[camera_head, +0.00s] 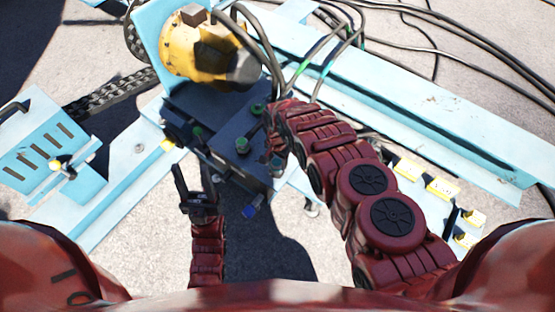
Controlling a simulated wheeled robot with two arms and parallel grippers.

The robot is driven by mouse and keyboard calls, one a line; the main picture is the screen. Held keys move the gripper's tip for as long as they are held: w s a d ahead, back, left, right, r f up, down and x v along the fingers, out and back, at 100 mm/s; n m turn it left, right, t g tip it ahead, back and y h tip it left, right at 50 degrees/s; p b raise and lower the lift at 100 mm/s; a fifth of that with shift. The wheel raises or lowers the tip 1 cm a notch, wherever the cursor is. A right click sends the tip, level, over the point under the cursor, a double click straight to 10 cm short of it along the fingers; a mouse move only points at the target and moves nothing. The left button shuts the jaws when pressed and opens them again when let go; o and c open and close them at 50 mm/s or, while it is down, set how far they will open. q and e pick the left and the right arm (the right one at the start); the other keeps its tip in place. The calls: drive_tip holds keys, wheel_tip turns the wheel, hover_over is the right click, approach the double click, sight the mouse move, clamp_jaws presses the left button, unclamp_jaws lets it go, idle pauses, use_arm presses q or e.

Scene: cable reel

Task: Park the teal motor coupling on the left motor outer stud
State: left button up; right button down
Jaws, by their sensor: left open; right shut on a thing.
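A dark motor block (232,150) sits below the yellow motor housing (205,50). Green-topped studs or couplings stand on it, one on the left (197,133) and one in the middle (241,145). My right gripper (274,150) is at the block's right edge, largely hidden by its own red arm. My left gripper (194,190) is open and empty, just below and left of the block. I cannot tell which stud is the left motor outer stud.
A long light-blue beam (420,100) crosses the right side. Yellow boxes (441,188) line it at lower right. A chain (110,92) lies at left.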

drive_tip(key=shift+w, duration=0.1)
idle(0.6)
drive_tip(key=shift+f, duration=0.6)
drive_tip(key=shift+c, duration=0.6)
unclamp_jaws()
wheel_tip(320, 180, up, 18)
drive_tip(key=p, duration=1.2)
drive_tip(key=shift+f, duration=0.25)
